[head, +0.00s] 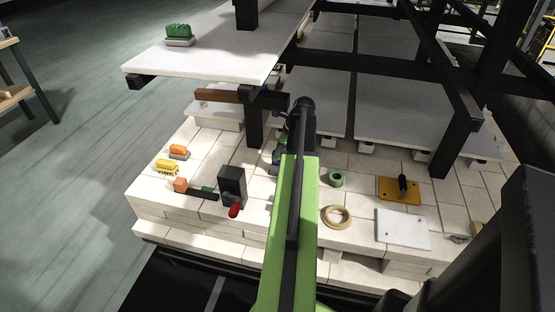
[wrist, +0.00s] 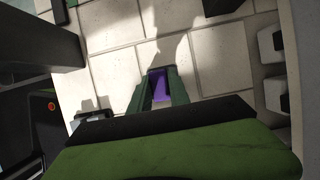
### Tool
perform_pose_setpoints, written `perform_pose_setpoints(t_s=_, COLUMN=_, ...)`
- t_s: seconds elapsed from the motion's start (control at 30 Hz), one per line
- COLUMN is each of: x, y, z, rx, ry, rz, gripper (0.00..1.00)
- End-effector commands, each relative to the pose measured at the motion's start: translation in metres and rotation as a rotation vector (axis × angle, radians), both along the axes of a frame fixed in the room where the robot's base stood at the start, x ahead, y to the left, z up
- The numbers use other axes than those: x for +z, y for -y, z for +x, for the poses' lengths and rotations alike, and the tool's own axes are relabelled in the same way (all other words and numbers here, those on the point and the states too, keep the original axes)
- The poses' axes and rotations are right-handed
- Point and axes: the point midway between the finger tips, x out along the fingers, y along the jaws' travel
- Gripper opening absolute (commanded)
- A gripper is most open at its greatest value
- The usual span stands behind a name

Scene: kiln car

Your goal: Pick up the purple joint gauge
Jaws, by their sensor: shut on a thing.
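In the wrist view, the purple joint gauge (wrist: 159,86) is a small purple piece between the two dark green fingers of my gripper (wrist: 159,78). The fingers are shut on it from both sides. Pale brick deck lies below it; I cannot tell whether the gauge touches the brick. In the head view my green arm reaches away from me over the brick deck, and the gauge and the fingertips are hidden behind it.
A black block with a red knob (head: 232,188) stands left of my arm. A green ring (head: 335,179), a tan ring (head: 337,217), a white plate (head: 402,229) and a yellow plate (head: 399,190) lie right of it. Black posts (head: 448,140) and a raised white shelf (head: 215,60) stand near.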

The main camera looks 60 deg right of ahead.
Motion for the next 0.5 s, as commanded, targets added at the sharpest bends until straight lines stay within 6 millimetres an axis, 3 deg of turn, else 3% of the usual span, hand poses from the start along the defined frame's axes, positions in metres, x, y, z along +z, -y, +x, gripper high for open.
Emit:
perform_pose_setpoints(t_s=0.27, x=0.012, y=0.0, z=0.0, rx=0.0, ry=0.0, rz=0.0, gripper=0.0)
perform_pose_setpoints(t_s=0.5, x=0.058, y=0.0, z=0.0, rx=-0.001, ry=0.0, rz=0.0, gripper=0.0)
